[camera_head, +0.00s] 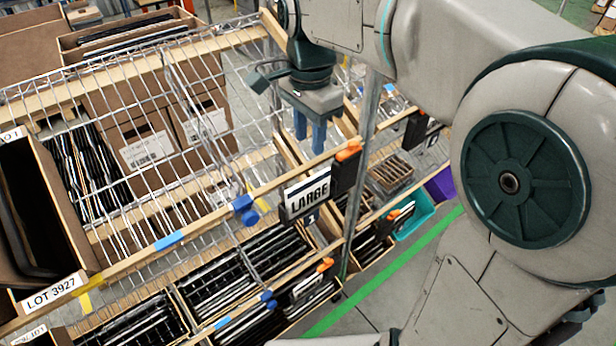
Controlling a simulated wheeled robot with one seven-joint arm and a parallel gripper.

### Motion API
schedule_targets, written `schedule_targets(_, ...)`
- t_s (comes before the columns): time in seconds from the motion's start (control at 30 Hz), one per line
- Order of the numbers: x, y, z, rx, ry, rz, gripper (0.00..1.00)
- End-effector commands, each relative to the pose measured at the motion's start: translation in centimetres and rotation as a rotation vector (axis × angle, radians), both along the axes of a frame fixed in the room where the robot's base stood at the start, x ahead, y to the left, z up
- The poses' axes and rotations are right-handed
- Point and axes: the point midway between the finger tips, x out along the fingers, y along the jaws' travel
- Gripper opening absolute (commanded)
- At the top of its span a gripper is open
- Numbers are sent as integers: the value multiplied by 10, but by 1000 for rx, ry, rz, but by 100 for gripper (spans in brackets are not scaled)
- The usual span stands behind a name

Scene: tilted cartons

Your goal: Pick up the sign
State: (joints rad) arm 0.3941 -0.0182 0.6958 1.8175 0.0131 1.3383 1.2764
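A wire rack (130,73) with wooden rails surrounds the sign. Cardboard cartons of dark flat items (80,178) stand at left and below. A metal post (364,150) rises just right of the sign. A teal bin (413,216) is further right. A green floor line (385,273) crosses open floor.

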Motion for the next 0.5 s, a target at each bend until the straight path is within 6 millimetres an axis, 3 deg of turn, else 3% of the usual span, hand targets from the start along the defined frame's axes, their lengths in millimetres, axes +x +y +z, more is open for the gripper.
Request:
schedule_targets(0.23, -1, -1, -49, -1, 5, -1, 35)
schedule_targets(0.5, -2, -1, -70, -1, 2, 0, 35)
